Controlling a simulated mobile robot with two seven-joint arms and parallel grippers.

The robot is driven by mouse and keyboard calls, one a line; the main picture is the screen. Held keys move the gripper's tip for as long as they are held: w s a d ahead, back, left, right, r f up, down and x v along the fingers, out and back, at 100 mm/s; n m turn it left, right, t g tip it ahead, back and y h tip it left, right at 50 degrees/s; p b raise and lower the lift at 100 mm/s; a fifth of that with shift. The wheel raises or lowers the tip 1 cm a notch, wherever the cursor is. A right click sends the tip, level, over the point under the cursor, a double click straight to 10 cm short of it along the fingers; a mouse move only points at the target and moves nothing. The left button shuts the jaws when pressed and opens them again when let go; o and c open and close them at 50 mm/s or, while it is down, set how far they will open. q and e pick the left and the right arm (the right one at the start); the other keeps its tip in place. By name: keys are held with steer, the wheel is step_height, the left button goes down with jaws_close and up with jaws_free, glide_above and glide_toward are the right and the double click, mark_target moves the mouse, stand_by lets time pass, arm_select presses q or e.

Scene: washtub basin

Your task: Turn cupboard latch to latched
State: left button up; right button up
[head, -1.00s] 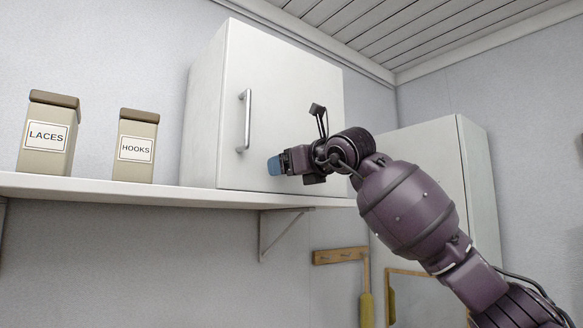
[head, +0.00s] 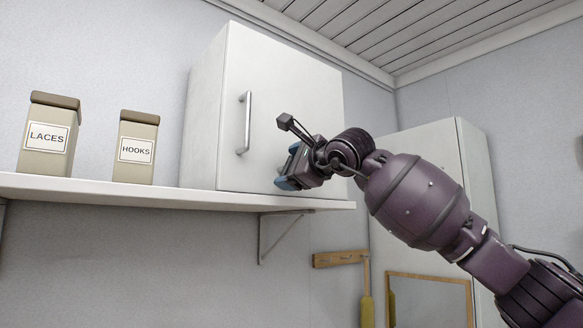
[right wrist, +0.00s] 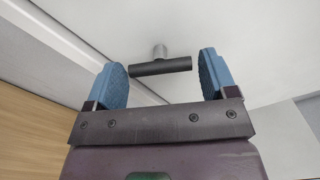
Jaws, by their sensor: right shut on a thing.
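The cupboard (head: 285,95) is a white box on the shelf, its door shut, with a grey vertical bar handle (head: 244,122). The latch (right wrist: 160,67) is a dark crossbar on a short grey stem on the white door face. In the right wrist view its bar runs almost level across the picture, between the blue finger pads. My right gripper (head: 286,168) is at the lower right of the door, shut on the latch bar by its two ends. In the head view the gripper mostly hides the latch. My left gripper is not in view.
The white shelf (head: 110,190) runs under the cupboard. Two tins, labelled LACES (head: 48,135) and HOOKS (head: 135,148), stand on it to the left. A tall white cabinet (head: 420,190) stands behind my right arm. A wooden rail (head: 340,257) hangs on the wall below.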

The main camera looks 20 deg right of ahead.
steer(key=n, duration=0.5)
steer(key=shift+p, duration=0.3)
stand_by(0.4)
steer(key=o, duration=0.8)
steer(key=shift+o, duration=0.2)
steer(key=b+v, duration=0.3)
steer(key=v, duration=0.8)
